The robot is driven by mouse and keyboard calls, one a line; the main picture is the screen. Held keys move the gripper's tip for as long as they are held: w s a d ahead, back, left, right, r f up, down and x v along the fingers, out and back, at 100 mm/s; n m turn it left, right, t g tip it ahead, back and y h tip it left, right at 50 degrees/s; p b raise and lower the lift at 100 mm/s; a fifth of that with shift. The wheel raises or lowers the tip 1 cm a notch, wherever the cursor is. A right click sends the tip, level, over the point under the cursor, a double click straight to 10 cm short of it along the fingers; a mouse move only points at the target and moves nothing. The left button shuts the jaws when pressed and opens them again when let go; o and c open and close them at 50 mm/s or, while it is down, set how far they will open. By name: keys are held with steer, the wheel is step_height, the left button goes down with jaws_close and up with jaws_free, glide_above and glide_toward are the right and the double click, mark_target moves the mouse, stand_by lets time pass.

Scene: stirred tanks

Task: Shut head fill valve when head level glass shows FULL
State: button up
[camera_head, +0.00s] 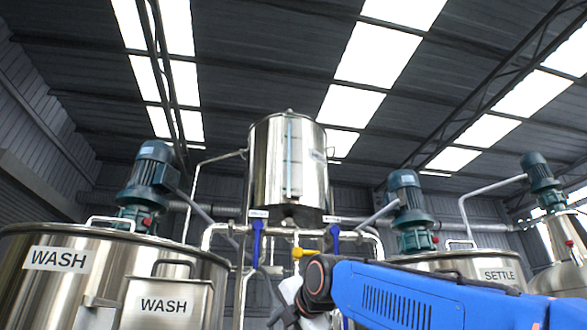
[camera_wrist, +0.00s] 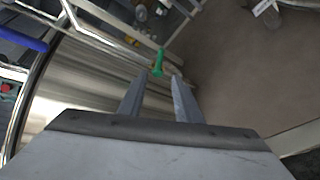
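The steel head tank (camera_head: 262,165) hangs high in the middle of the head view. Its level glass (camera_head: 289,160) is a tall, narrow strip with a blue column along most of its length; any FULL mark is too small to read. Below the tank are a left blue valve handle (camera_head: 257,240), a right blue handle (camera_head: 334,240) and a yellow handle (camera_head: 304,252). Small tags above the blue handles are unreadable, so I cannot tell which is the fill valve. In the wrist view my gripper (camera_wrist: 160,76) is open and empty; a green handle (camera_wrist: 158,62) shows just beyond its fingertips.
WASH tanks (camera_head: 100,245) stand at left and a SETTLE tank (camera_head: 445,262) at right, with motors above them. Pipes (camera_head: 212,232) cross below the head tank. In the wrist view, a large steel vessel (camera_wrist: 75,85) lies left and bare floor (camera_wrist: 235,75) lies right.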

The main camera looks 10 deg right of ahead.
jaws_close()
steer(key=w+a+f+m+t+y, duration=0.35)
steer(key=f+m+t, duration=0.4)
steer(key=m, duration=0.85)
steer(key=w+a+r+t, duration=0.1)
steer(key=w+r, duration=0.1)
steer(key=w, duration=0.7)
steer(key=shift+h, duration=0.35)
